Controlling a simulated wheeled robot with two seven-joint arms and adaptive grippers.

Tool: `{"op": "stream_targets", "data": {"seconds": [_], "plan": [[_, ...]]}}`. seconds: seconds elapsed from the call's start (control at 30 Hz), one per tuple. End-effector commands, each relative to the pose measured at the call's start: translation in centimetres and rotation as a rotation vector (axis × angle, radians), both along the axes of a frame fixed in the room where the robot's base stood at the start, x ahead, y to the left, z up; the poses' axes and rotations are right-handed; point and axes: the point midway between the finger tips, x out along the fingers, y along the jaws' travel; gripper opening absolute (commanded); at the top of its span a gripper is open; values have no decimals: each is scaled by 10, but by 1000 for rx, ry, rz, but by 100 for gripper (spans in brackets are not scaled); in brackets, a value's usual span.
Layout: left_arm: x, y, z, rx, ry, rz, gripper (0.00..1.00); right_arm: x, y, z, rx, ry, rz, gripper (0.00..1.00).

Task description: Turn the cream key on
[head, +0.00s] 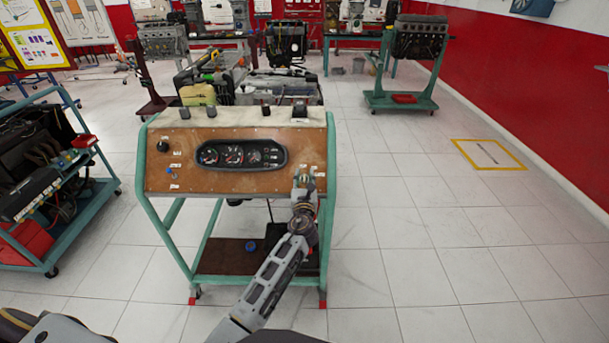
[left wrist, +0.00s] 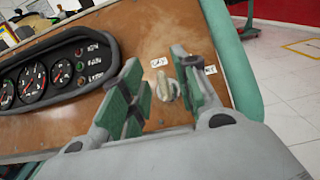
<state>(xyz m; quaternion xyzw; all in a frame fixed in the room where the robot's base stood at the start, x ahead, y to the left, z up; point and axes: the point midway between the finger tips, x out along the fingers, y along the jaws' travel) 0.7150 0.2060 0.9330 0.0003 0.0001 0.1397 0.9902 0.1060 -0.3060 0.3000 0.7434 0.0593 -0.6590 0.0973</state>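The cream key (left wrist: 165,88) is a small knob on the brown wooden panel (head: 230,135) of the engine trainer, near the panel's right end. In the left wrist view its grip stands roughly upright in the picture. Small white labels sit above it and to its right; their text is hard to read. My left gripper (head: 305,176) is at the right part of the panel; in the left wrist view (left wrist: 158,85) its green-padded fingers are open on either side of the key, with gaps visible. In the head view the gripper hides the key. My right gripper is not in view.
A gauge cluster (head: 242,155) is mounted left of the key. A black knob (head: 163,146) and a blue switch (head: 170,172) are at the panel's left. The green frame (left wrist: 228,50) runs close along the panel's right edge.

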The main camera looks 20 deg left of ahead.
Motion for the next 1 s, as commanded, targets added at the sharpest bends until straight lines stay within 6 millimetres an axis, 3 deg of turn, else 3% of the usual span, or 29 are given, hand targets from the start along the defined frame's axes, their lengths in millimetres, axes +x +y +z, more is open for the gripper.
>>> {"op": "stream_targets", "data": {"seconds": [0.3,0.73,1.0], "plan": [[22,6,0,-1,-1,0,30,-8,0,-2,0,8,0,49],[25,7,0,-1,0,0,30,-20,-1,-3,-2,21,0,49],[25,7,0,0,0,0,0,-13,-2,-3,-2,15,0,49]]}}
